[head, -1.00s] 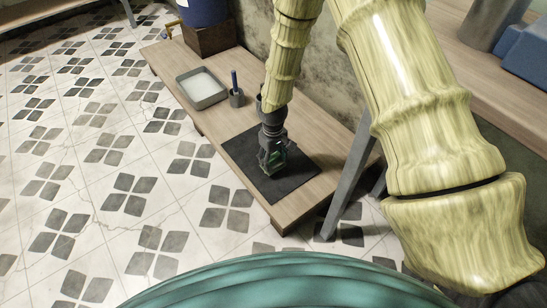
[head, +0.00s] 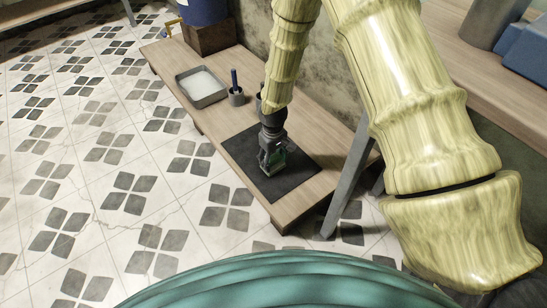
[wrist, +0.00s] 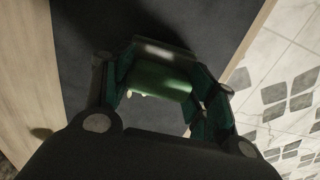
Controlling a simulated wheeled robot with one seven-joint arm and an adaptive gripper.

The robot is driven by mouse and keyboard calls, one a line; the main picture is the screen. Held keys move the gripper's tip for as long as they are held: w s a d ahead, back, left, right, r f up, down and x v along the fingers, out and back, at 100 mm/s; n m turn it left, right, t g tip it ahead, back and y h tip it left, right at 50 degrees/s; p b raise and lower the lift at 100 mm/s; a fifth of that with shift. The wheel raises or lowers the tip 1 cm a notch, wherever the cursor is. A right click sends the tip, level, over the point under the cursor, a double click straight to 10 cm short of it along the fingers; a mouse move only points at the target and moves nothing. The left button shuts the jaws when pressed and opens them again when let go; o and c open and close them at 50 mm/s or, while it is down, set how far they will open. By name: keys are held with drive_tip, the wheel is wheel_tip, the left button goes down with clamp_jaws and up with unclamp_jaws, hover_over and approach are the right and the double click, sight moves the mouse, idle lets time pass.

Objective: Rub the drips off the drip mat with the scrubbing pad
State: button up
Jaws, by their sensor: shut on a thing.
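The dark drip mat (head: 297,183) lies flat on the wooden bench; it also fills much of the wrist view (wrist: 85,60). My gripper (head: 271,167) is over the middle of the mat, pointing down. In the wrist view my gripper (wrist: 157,88) is shut on the green scrubbing pad (wrist: 163,77), which sits between its fingers low over the mat. I cannot tell for sure whether the pad touches the mat. A few small pale drips (wrist: 136,94) show beside the pad, between the fingers. The mat under the gripper is hidden.
The bench (head: 213,115) also holds a grey tray (head: 202,99) with a pale inside, and a small dark cup (head: 236,98) with a blue-handled tool, both behind the mat. A wall runs along the bench's right side. Tiled floor lies to the left.

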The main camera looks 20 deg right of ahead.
drive_tip(key=shift+f, duration=0.4)
drive_tip(key=shift+w, duration=0.1)
drive_tip(key=shift+w+a+r+p, duration=0.1)
drive_tip(key=shift+w+a+p, duration=0.25)
drive_tip(key=shift+w, duration=0.35)
drive_tip(key=shift+w+a+r+p, duration=0.1)
drive_tip(key=shift+w+a+p, duration=0.15)
drive_tip(key=shift+w, duration=0.4)
drive_tip(key=shift+w+a+f+p, duration=0.1)
drive_tip(key=shift+w+a+p, duration=0.1)
drive_tip(key=shift+w, duration=0.45)
drive_tip(key=shift+w+a+f+p, duration=0.15)
drive_tip(key=shift+w+a, duration=0.1)
drive_tip(key=shift+w, duration=0.45)
drive_tip(key=shift+w+a+p, duration=0.15)
drive_tip(key=shift+w+a, duration=0.05)
drive_tip(key=shift+w, duration=0.45)
drive_tip(key=shift+r, duration=0.1)
drive_tip(key=shift+p, duration=0.45)
drive_tip(key=shift+s+d+f+p, duration=0.1)
drive_tip(key=shift+s+d+p, duration=0.15)
drive_tip(key=shift+s+p, duration=0.3)
drive_tip(key=shift+s+d+f+p, duration=0.1)
drive_tip(key=shift+s+d+p, duration=0.2)
drive_tip(key=shift+s, duration=0.4)
drive_tip(key=shift+s+d+p, duration=0.15)
drive_tip(key=shift+s+p, duration=0.35)
drive_tip(key=shift+s, duration=0.15)
